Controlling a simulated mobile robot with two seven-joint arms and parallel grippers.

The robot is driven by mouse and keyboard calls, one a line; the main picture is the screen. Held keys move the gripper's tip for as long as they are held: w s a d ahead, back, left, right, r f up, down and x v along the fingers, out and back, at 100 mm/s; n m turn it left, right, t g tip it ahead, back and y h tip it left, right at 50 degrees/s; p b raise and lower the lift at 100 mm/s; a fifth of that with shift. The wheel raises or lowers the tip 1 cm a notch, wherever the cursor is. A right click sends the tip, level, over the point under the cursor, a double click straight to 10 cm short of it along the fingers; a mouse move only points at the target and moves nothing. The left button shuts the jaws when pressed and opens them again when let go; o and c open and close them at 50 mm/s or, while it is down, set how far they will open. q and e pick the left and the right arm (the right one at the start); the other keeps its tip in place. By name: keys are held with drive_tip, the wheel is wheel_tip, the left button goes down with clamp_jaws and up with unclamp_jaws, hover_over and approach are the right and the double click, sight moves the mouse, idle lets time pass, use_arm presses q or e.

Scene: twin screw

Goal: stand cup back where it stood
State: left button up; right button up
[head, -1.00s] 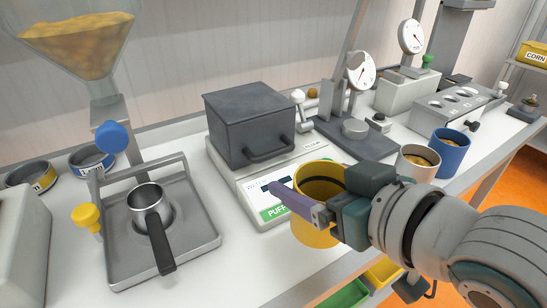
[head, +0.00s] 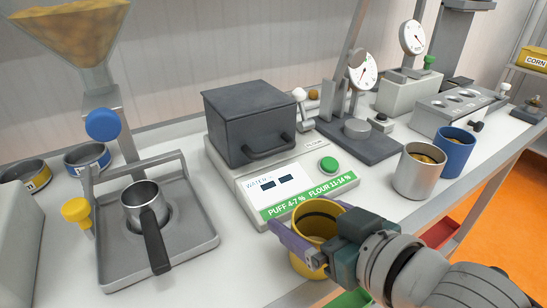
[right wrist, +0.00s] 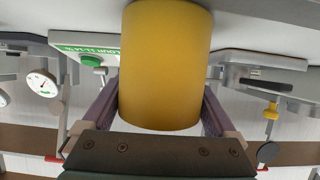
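A yellow cup (head: 317,220) is in my right gripper (head: 302,232) at the front of the bench, near upright with its mouth up. In the right wrist view the yellow cup (right wrist: 165,65) fills the space between both fingers (right wrist: 160,112). Whether its base touches the bench is hidden. My left gripper is not in view.
A scale-like device (head: 300,190) carrying a dark box (head: 250,120) is behind the yellow cup. A metal tray with a portafilter-like pan (head: 150,220) is left. Bench between is clear.

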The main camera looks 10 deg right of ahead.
drive_tip(key=shift+o, duration=0.3)
drive_tip(key=shift+r, duration=0.25)
use_arm(q)
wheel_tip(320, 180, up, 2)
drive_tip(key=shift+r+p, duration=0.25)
drive_tip(key=shift+p, duration=1)
use_arm(e)
drive_tip(key=s+d+r+g+h, duration=0.1)
drive_tip(key=s+d+g, duration=0.1)
drive_tip(key=s, duration=0.5)
drive_tip(key=s+d+r+m+g+h, duration=0.1)
drive_tip(key=s+d+r+g+h, duration=0.1)
drive_tip(key=s, duration=0.5)
drive_tip(key=s+d+r+m+g+h, duration=0.1)
drive_tip(key=s+d+g, duration=0.2)
drive_tip(key=s+g, duration=0.2)
drive_tip(key=s, duration=0.3)
drive_tip(key=shift+d+r, duration=0.25)
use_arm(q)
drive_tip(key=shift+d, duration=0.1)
